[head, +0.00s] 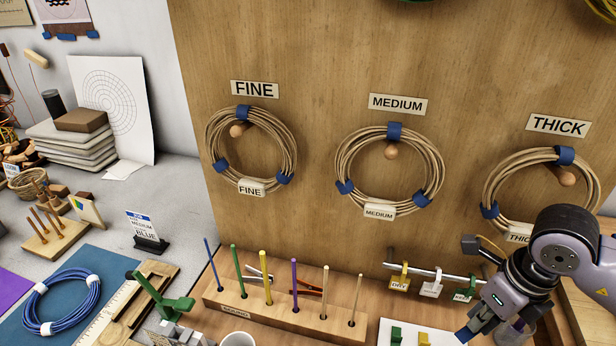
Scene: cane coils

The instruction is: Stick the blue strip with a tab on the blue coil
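The blue coil (62,302), tied with white bands, lies flat on a blue mat (105,262) at the lower left. My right gripper (468,290) is at the lower right, by the right end of a metal rail (432,271). Its fingers are spread apart, one above and one below the rail's end, and I see nothing held. A yellow strip (399,276), a white strip (431,284) and a green strip (465,289) with tabs hang from the rail. I cannot make out a blue strip; the gripper covers the rail's right end. My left gripper is not in view.
A wooden block (270,312) with upright coloured rods stands at the front middle. A green tool (163,301) stands beside the mat. A sign reading medium and blue (146,229) stands behind it. Cane coils (388,172) hang on the wooden board.

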